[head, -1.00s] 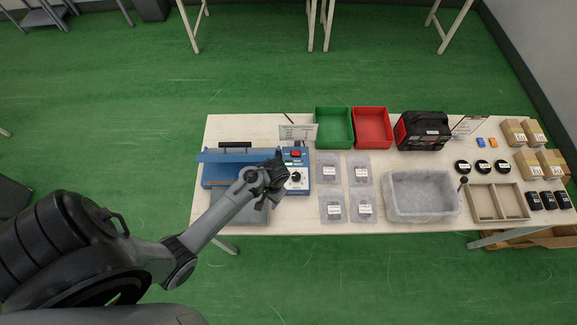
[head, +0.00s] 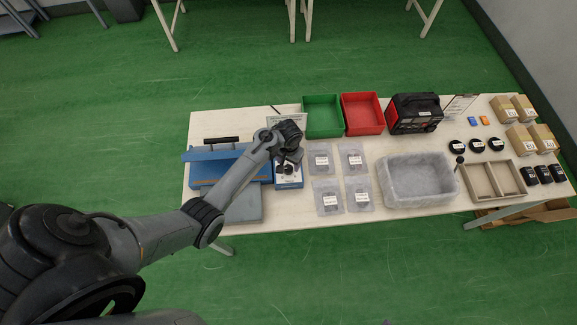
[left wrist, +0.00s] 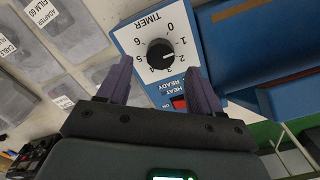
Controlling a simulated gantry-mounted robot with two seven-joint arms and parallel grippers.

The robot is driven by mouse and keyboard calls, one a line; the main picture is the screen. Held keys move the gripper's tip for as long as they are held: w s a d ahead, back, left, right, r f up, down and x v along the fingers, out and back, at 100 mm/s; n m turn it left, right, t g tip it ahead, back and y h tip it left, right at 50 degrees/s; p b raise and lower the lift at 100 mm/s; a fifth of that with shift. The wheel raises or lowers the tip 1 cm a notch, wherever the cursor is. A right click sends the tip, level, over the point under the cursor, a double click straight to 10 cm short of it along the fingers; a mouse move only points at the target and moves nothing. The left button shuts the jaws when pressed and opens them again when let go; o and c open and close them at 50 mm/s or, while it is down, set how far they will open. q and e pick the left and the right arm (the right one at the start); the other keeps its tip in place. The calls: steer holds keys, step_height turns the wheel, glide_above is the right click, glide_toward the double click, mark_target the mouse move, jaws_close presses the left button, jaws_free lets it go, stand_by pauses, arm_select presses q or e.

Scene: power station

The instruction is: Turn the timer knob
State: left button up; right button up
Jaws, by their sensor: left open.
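The timer knob (left wrist: 160,53) is black and round, on a white dial face numbered from 0 to 6 in the left wrist view. A light mark on it seems to point near 2. The dial is on the blue sealing machine (head: 205,172), at the table's left end. My left gripper (left wrist: 159,84) is open. Its two purple fingers point toward the panel, one on each side of the space just below the knob in the picture, with nothing between them. In the head view the left gripper (head: 290,152) hides much of the panel. The right gripper is out of sight.
A red heat switch (left wrist: 179,102) sits beside the dial. Labelled clear bags (head: 328,197) lie right of the machine. Green (head: 322,117) and red (head: 362,114) bins stand behind them, and a grey tub (head: 417,180) is farther right.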

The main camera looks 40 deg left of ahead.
mark_target(288, 167)
arm_select(q)
steer(key=shift+f, duration=1.85)
steer(key=c, duration=1.1)
steer(key=shift+o, duration=0.2)
steer(key=shift+r, duration=0.1)
